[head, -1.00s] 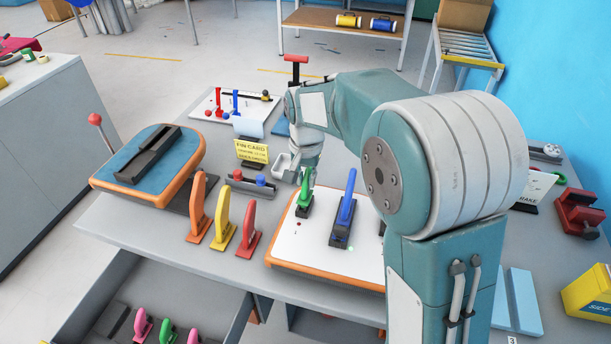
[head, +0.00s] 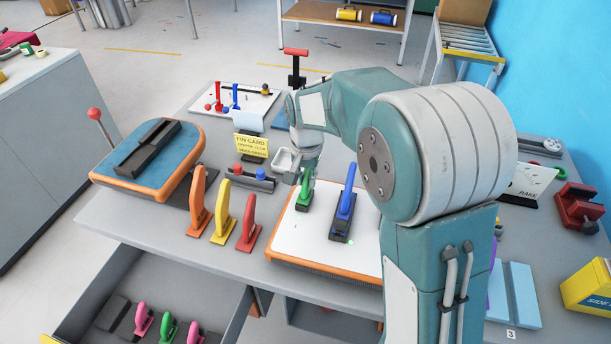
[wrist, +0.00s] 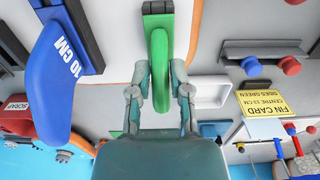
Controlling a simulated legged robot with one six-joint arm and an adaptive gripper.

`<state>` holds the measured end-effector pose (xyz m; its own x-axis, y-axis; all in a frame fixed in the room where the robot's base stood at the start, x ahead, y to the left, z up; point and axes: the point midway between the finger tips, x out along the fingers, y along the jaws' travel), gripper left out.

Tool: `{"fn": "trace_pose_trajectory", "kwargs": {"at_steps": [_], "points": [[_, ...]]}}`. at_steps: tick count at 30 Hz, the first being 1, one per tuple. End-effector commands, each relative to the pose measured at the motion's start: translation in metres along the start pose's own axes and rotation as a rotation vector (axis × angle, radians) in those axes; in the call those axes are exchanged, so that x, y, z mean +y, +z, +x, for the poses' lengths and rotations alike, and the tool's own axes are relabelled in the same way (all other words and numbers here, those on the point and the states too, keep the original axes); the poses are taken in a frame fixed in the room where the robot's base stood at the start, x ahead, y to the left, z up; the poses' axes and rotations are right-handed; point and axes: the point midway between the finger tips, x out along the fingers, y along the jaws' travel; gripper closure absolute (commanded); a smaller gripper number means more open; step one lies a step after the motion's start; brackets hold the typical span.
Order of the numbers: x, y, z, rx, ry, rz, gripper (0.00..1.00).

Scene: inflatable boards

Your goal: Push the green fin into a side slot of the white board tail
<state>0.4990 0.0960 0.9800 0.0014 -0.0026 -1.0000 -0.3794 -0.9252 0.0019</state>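The white board tail (head: 300,238) with an orange rim lies on the table. The green fin (head: 306,190) stands upright at its left side slot, its foot at a dark slot box. In the wrist view the fin (wrist: 160,60) runs between the two fingers of my gripper (wrist: 160,72), which press close on its sides. In the head view my gripper (head: 302,176) is at the fin's top, partly hidden by my arm. A blue fin (head: 347,200) stands in the centre box, marked "10 CM" in the wrist view. How deep the green foot sits is unclear.
Orange, yellow and red fins (head: 221,215) stand left of the board. A yellow fin card (head: 252,147), a small white tray (head: 286,160) and a blue board (head: 160,165) are behind and left. My arm hides the board's right side.

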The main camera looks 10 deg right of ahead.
Motion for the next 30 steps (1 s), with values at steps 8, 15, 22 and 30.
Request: {"fn": "trace_pose_trajectory", "kwargs": {"at_steps": [8,15,22,30], "points": [[0.0,0.0,-0.001,0.0,0.0,0.0,0.38],[0.0,0.0,-0.007,0.002,-0.002,0.0,0.38],[-0.001,-0.001,-0.048,0.005,-0.003,0.0,0.38],[-0.002,-0.001,-0.1,0.002,0.0,0.0,0.38]]}}
